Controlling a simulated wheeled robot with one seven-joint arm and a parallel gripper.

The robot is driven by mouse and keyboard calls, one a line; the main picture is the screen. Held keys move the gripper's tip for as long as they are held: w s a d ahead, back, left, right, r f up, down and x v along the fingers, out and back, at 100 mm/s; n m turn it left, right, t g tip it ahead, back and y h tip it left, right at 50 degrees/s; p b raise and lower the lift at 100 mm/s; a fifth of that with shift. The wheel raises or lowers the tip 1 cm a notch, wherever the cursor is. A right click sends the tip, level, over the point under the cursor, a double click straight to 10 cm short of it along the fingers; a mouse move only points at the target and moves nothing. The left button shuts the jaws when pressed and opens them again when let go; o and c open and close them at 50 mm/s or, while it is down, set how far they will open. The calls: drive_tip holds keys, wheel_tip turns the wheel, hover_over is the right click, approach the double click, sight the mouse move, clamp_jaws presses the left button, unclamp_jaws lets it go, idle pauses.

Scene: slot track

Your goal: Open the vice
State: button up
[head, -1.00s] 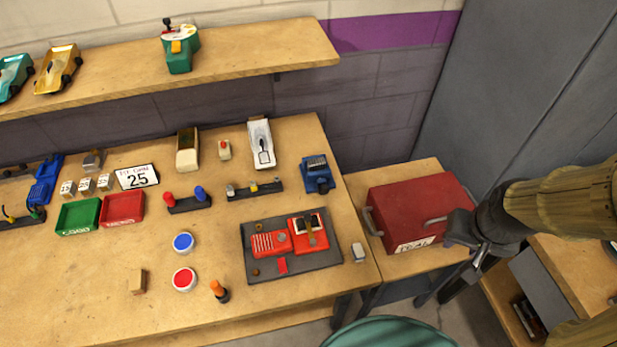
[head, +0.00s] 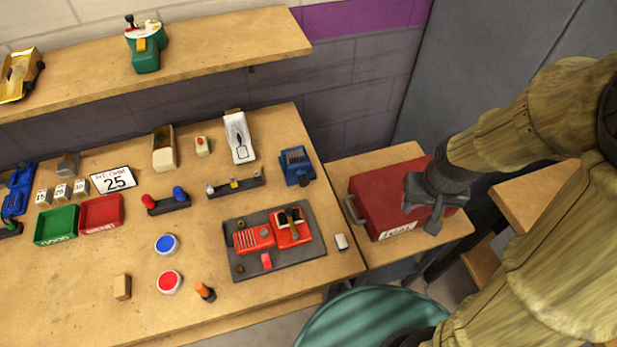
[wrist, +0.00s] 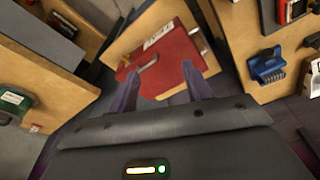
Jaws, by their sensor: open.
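A blue tool that looks like the vice (head: 20,178) is at the far left of the workbench in the head view, partly cut off by the picture edge. I cannot tell how its jaws stand. My gripper (head: 432,218) is far to the right of it, in front of the red toolbox (head: 372,196). In the wrist view my gripper (wrist: 162,88) is open and empty, its two fingers apart, with the toolbox (wrist: 168,58) beyond them. The vice is not clearly visible in the wrist view.
The workbench (head: 90,300) holds green and red trays, a ribbed blue box (head: 297,166), and a red two-part object (head: 272,232) on a dark mat. A green round seat (head: 350,318) stands in front. A shelf (head: 215,45) is above.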

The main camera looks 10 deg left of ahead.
sight(307, 182)
drive_tip(key=w+a+n+y+p, duration=0.2)
drive_tip(key=w+a+y+p, duration=0.1)
drive_tip(key=a, duration=0.5)
drive_tip(key=w+a+f+n+y+p, duration=0.1)
drive_tip(key=w+a+n+y+p, duration=0.1)
drive_tip(key=a, duration=0.7)
drive_tip(key=w+y+p, duration=0.1)
drive_tip(key=w+p, duration=0.1)
drive_tip(key=w, duration=0.1)
drive_tip(key=shift+w+a+f+g+y, duration=0.15)
drive_tip(key=shift+w+f+g+y, duration=0.05)
drive_tip(key=shift+w+g+y, duration=0.2)
drive_tip(key=x, duration=1.7)
drive_tip(key=shift+s+a+f, duration=0.1)
drive_tip(key=shift+f, duration=0.1)
drive_tip(key=c, duration=1)
